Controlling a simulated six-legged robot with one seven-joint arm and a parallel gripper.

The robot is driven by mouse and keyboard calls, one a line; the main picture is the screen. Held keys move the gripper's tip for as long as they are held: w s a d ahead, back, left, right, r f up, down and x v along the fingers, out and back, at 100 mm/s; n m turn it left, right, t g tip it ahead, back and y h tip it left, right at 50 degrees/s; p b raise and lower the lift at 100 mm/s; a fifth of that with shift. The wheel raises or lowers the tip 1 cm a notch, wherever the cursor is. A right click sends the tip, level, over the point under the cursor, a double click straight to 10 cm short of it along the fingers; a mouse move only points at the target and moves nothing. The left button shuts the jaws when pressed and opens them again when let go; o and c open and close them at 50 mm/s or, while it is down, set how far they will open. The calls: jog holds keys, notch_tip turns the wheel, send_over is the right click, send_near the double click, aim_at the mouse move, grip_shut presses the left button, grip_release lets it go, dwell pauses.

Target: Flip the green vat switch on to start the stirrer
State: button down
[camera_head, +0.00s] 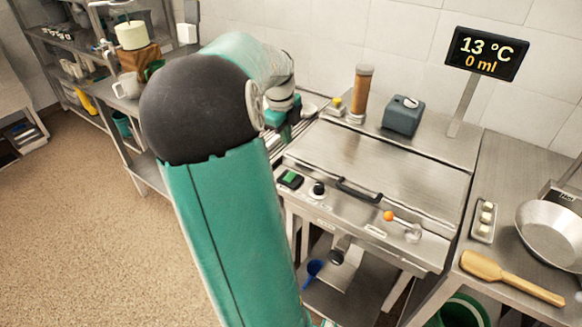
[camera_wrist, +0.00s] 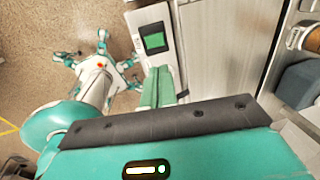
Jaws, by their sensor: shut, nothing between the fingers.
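The green vat switch (camera_head: 290,179) sits in a dark frame on the left of the steel vat's front panel. In the wrist view the green switch (camera_wrist: 155,41) shows on a pale metal panel. My gripper (camera_wrist: 158,72) is shut and empty, its green fingers side by side and their tips just below the switch in the picture. I cannot tell whether they touch the panel. In the head view my gripper (camera_head: 286,130) is partly hidden behind my arm, above the vat's left side. The vat (camera_head: 370,180) has a closed flat lid with a black handle.
A black knob (camera_head: 318,189) is right of the switch, and an orange-tipped lever (camera_head: 390,216) is further right. A display (camera_head: 486,54) reads 13 °C and 0 ml. A brown cylinder (camera_head: 362,90) and a grey box (camera_head: 403,115) stand behind the lid.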

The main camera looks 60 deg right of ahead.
aim_at(292, 173)
jog(key=f, duration=0.4)
jog(key=d+f, duration=0.1)
jog(key=f, duration=0.4)
jog(key=d+f, duration=0.1)
jog(key=f, duration=0.3)
jog(key=shift+s+d+f, duration=0.2)
jog(key=shift+f, duration=0.2)
